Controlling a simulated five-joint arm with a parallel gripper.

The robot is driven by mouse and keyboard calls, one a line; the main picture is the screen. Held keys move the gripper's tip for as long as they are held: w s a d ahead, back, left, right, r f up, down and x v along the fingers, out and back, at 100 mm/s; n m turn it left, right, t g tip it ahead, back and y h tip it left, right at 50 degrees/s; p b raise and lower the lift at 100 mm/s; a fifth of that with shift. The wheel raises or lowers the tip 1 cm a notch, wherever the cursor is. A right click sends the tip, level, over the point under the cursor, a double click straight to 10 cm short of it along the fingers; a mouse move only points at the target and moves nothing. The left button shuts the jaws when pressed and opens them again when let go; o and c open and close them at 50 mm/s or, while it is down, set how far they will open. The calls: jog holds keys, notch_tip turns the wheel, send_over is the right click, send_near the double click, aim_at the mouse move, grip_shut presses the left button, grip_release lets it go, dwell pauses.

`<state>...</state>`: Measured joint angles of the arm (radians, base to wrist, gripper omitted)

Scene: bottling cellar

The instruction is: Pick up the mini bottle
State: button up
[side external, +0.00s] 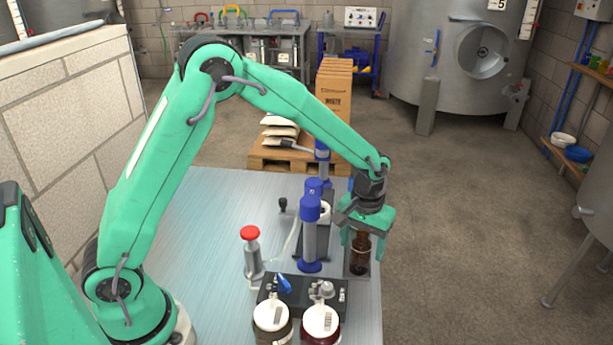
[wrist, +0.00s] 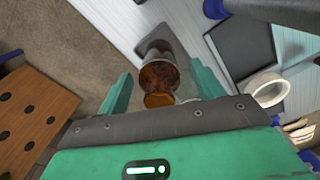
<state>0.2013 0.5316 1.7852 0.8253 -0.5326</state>
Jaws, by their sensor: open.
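The mini bottle (side external: 359,262) is brown glass and stands upright near the right edge of the metal table, on a small grey pad (side external: 348,270). My gripper (side external: 362,246) is above it, pointing down, with its green fingers open around the upper part of the bottle. In the wrist view, the bottle (wrist: 158,74) shows between the two spread fingers of my gripper (wrist: 160,78), with a gap on each side. Its neck and top are partly hidden by the gripper in the side view.
A blue-topped grey cylinder (side external: 310,230) stands close left of the bottle. A red-knobbed device (side external: 252,255) is further left. Two white-lidded jars (side external: 271,316) (side external: 321,321) stand in front. A white tape roll (wrist: 267,88) lies nearby. The table's left part is clear.

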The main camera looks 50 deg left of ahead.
aim_at(363, 239)
jog(key=c, duration=1.2)
jog(key=shift+o, duration=0.2)
jog(key=shift+r, duration=0.15)
jog(key=shift+r, duration=0.55)
jog(key=r, duration=0.3)
jog(key=shift+s+d+r, duration=0.1)
jog(key=shift+s+d, duration=0.05)
jog(key=shift+d, duration=0.1)
jog(key=s+d+r, duration=0.6)
jog(key=s+d, duration=0.1)
jog(key=d, duration=0.1)
jog(key=shift+s+r, duration=0.25)
jog(key=shift+s, duration=0.05)
